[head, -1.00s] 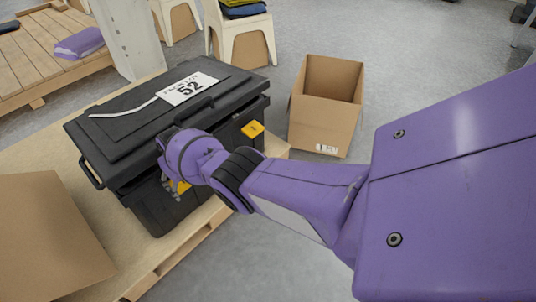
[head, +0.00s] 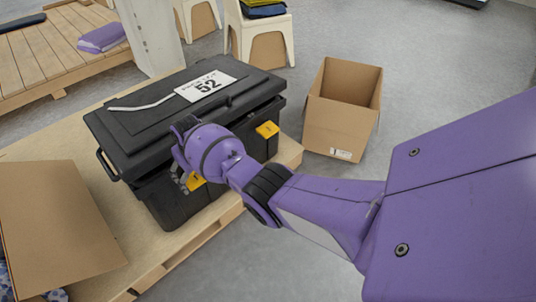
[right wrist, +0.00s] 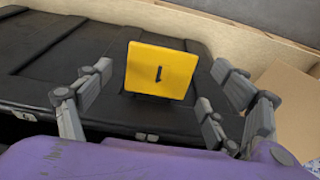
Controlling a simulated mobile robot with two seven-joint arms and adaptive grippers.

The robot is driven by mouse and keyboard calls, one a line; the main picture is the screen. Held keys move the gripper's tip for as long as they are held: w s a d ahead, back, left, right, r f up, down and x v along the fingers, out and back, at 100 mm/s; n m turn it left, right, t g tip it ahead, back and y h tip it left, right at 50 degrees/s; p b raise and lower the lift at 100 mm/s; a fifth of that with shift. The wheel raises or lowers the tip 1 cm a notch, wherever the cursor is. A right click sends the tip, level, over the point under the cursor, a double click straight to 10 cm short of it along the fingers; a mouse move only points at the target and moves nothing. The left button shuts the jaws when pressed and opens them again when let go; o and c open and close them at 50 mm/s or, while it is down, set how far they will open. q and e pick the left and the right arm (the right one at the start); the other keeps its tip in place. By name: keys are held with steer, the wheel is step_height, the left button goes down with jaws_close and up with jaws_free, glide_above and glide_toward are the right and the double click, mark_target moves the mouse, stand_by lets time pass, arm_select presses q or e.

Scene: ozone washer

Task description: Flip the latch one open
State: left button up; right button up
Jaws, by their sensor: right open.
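A black toolbox (head: 135,128) with a white label reading 52 stands closed on a wooden pallet. Its front carries two yellow latches. The left latch (head: 195,181) is partly hidden behind my right gripper (head: 180,152), which is at the toolbox front. In the right wrist view this latch (right wrist: 157,70) is a yellow plate with a dark mark like a 1. It sits between the spread fingers of the right gripper (right wrist: 160,85), with clear gaps on both sides. The right latch (head: 267,129) is free of the gripper. My left gripper is not in view.
An open cardboard box (head: 338,125) stands on the floor right of the pallet. Another cardboard box (head: 60,220) is at the left on the pallet (head: 180,250). White chairs (head: 260,35) and a wooden platform (head: 50,60) are behind. The grey floor in front is open.

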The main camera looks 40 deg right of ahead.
mark_target(200, 182)
step_height(200, 182, up, 8)
steer(key=s, duration=0.1)
steer(key=shift+s+r, duration=0.2)
steer(key=shift+s, duration=0.05)
stand_by(0.4)
